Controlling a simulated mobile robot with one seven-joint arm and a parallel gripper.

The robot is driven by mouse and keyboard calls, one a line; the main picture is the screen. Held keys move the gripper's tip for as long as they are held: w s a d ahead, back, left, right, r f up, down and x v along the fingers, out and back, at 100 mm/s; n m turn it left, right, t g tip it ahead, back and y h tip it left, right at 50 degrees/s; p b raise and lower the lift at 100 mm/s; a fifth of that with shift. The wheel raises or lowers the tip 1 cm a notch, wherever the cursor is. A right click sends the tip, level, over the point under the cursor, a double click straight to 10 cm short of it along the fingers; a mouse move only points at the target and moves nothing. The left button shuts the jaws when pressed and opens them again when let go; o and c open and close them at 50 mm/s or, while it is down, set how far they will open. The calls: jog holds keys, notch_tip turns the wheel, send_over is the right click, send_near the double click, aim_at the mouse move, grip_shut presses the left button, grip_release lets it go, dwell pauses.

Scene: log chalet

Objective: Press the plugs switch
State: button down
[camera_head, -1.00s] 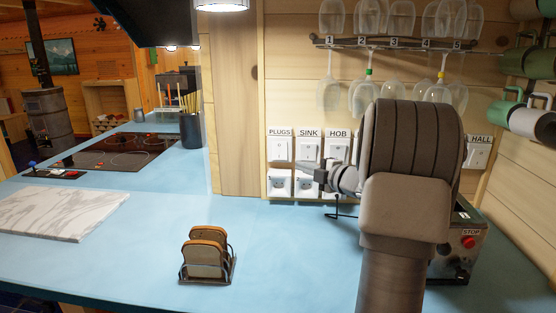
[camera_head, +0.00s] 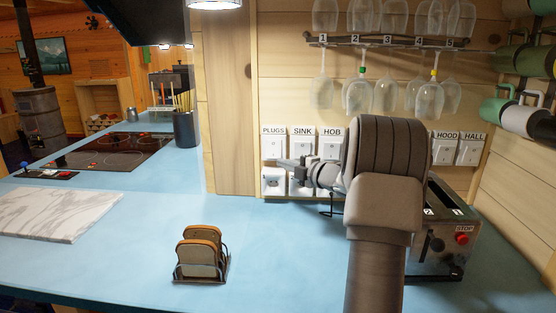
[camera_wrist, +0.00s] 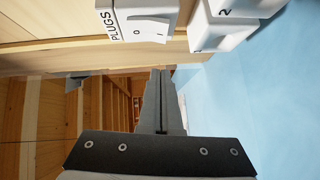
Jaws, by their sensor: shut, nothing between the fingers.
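The PLUGS switch (camera_head: 273,146) is a white rocker on a square plate, leftmost in the row on the wooden wall. It also shows, turned sideways, at the top of the wrist view (camera_wrist: 147,27), with its 0 and 1 marks readable. My gripper (camera_head: 280,162) is shut and empty, its fingers pointing left in the head view. The fingertips are near the lower right of the PLUGS plate there.
The SINK (camera_head: 302,147) and HOB (camera_head: 332,145) switches are to the right, and a white socket (camera_head: 273,181) is below. Glasses hang above on a rack (camera_head: 390,41). A toaster (camera_head: 440,242) stands right of my arm, and a toast rack (camera_head: 201,257) stands on the blue counter.

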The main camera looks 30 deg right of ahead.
aim_at(271, 156)
jog(key=shift+w+d+f, duration=0.15)
jog(key=shift+w+d, duration=0.15)
jog(key=shift+w, duration=0.8)
jog(key=shift+w+d+f, duration=0.2)
jog(key=shift+w+d, duration=0.15)
jog(key=shift+w, duration=0.7)
jog(key=shift+w+d+f, duration=0.15)
jog(key=shift+w+d, duration=0.15)
jog(key=shift+w, duration=0.8)
jog(key=b, duration=0.1)
jog(key=f+b, duration=0.1)
jog(key=shift+w+d+b, duration=0.15)
jog(key=shift+w+b, duration=0.05)
jog(key=shift+b, duration=0.2)
jog(key=shift+r+n+t, duration=0.3)
jog(key=shift+r, duration=0.05)
